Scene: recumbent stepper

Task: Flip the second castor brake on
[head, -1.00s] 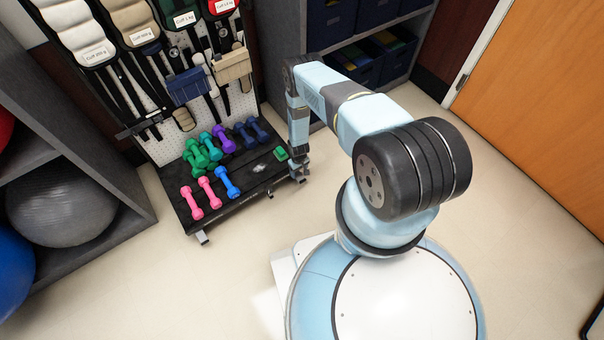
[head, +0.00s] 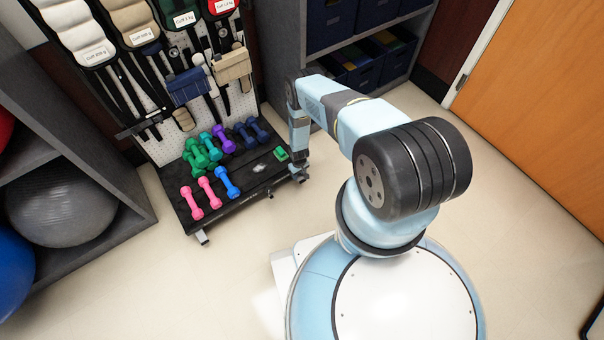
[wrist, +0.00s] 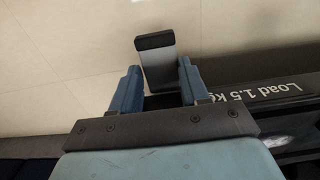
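The wheeled rack (head: 240,204) carries dumbbells and hanging cuffs. One of its castors (head: 202,238) shows below the front left corner in the head view; its brake state is too small to tell. My gripper (head: 299,173) is low at the rack's front right corner and covers the castor area there. In the wrist view my gripper (wrist: 160,78) has its two blue fingers apart. A grey pedal with a dark end, apparently the castor brake (wrist: 157,58), shows between and beyond the fingertips. I cannot tell whether the right finger touches it.
The rack's black edge with "Load 1.5 kg" lettering (wrist: 262,92) lies close to the right finger. Several dumbbells (head: 225,183) and a small green block (head: 281,155) lie on the rack. Shelves stand left and behind. The floor (head: 190,290) in front is clear.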

